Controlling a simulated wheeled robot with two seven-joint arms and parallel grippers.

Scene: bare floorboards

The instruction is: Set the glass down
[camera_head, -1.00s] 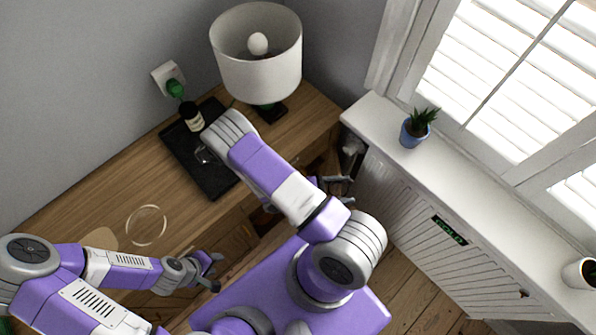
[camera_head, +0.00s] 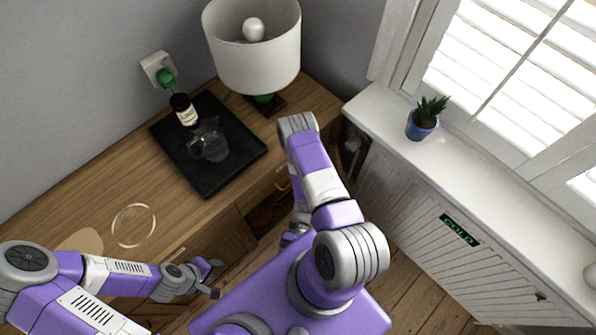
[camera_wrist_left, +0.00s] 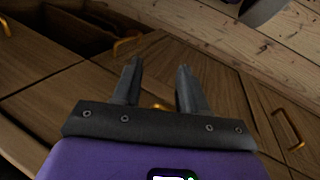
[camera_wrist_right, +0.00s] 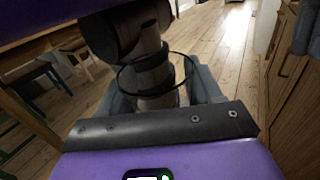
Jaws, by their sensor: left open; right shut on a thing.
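My right gripper (camera_head: 293,236) is low beside my purple base, in front of the cabinet, mostly behind my own arm in the head view. In the right wrist view it is shut on a clear glass (camera_wrist_right: 153,90), whose dark round rim shows between the fingers. My arm links show through and behind the glass. My left gripper (camera_head: 212,279) is open and empty, in front of the cabinet below the wooden top. The left wrist view shows its two fingers (camera_wrist_left: 158,68) apart, with cabinet doors beyond.
The wooden counter (camera_head: 100,185) holds a black tray (camera_head: 233,168) with a dark bottle (camera_head: 184,110) and a clear jug (camera_head: 212,145). A lamp (camera_head: 252,60) stands behind. A plant (camera_head: 422,122) stands on the white sill.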

